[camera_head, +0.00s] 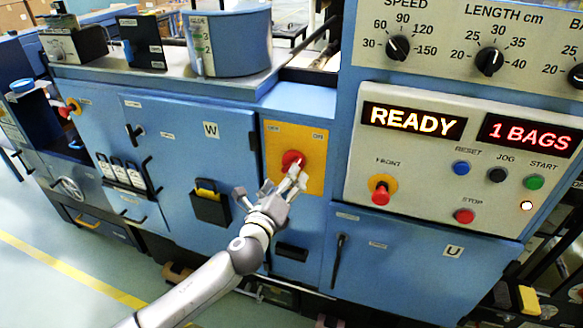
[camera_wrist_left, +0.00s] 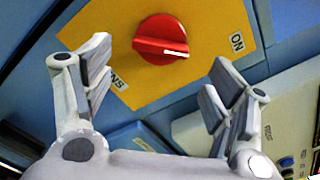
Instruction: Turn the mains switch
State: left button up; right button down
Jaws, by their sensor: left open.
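The mains switch is a round red knob (camera_head: 292,160) on a yellow plate (camera_head: 272,140) on the blue machine front. In the left wrist view the knob (camera_wrist_left: 155,32) has a white mark at its lower right. The ON label (camera_wrist_left: 237,42) is right of it, and a partly hidden label (camera_wrist_left: 120,83) is below left. My left gripper (camera_head: 270,183) is open in front of the plate. In the wrist view its two fingers are spread below and to either side of the knob, with nothing between them. I cannot tell whether a finger touches the knob. My right gripper is not in view.
Right of the plate is a control panel (camera_head: 430,185) with a lit READY display (camera_head: 413,119), a red FRONT knob (camera_head: 381,193) and several buttons. A black holder (camera_head: 210,208) is on the blue door to the left. A yellow line (camera_head: 70,270) crosses the floor.

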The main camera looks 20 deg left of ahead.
pick_arm(q)
jog(key=shift+w, duration=2.8)
jog(key=c, duration=1)
